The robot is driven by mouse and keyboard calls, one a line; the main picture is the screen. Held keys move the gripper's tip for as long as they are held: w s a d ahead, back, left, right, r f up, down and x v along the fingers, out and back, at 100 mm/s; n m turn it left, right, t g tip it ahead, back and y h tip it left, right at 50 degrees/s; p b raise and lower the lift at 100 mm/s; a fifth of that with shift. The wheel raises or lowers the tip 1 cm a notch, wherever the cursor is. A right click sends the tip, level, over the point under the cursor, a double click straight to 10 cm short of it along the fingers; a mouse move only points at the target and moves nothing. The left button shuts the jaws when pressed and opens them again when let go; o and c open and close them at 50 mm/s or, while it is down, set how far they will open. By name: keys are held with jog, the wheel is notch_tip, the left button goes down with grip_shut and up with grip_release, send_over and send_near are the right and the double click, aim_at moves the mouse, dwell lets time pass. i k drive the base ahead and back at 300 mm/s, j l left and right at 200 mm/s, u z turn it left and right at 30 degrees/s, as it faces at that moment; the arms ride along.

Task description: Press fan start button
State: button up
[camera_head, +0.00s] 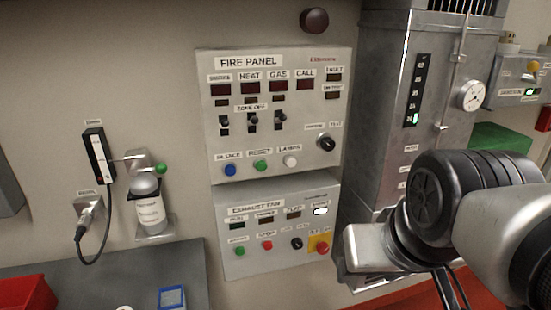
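The exhaust fan panel (277,264) is a grey box on the wall below the fire panel. Its lower row has a green button (239,252) at the left, a red button (267,244), a black knob (296,243) and a red mushroom button (322,247) on a yellow plate. The small labels above them are too blurred to read surely. My gripper (362,250) is at the right, just right of the panel in the picture, apart from the green button. Its fingers cannot be made out clearly.
The fire panel (333,110) with several switches and buttons is directly above. A grey metal cabinet (385,120) with a gauge stands at the right. A bottle (150,210) and a cabled plug (88,214) are left. A dark bench (110,265) is at lower left.

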aim_at(239, 250)
jog(key=u, duration=0.75)
jog(key=i+j+z, duration=0.2)
jog(key=j, duration=0.15)
